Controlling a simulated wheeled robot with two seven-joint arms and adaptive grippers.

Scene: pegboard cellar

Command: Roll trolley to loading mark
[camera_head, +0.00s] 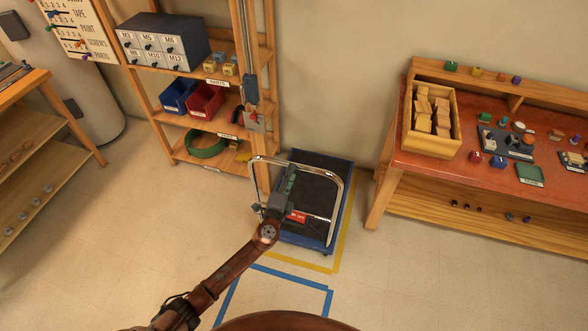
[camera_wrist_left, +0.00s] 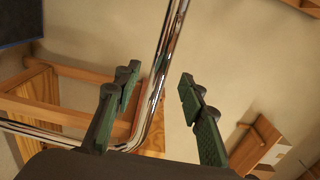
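The trolley (camera_head: 318,195) has a dark deck with a blue edge and a chrome loop handle (camera_head: 300,166). It stands against the back wall inside a yellow tape outline (camera_head: 345,240). A blue tape outline (camera_head: 292,276) lies on the floor in front, partly hidden by my arm and body. My left gripper (camera_head: 289,180) is over the trolley at the handle loop. In the left wrist view, the green fingers (camera_wrist_left: 157,85) are apart, with the chrome tube (camera_wrist_left: 165,58) showing between them; contact cannot be told. My right gripper is out of view.
A wooden shelf unit (camera_head: 200,128) with bins stands left of the trolley. A red-topped workbench (camera_head: 452,172) stands to the right, its leg near the trolley. Another wooden shelf (camera_head: 30,150) is at far left. The floor in front is clear.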

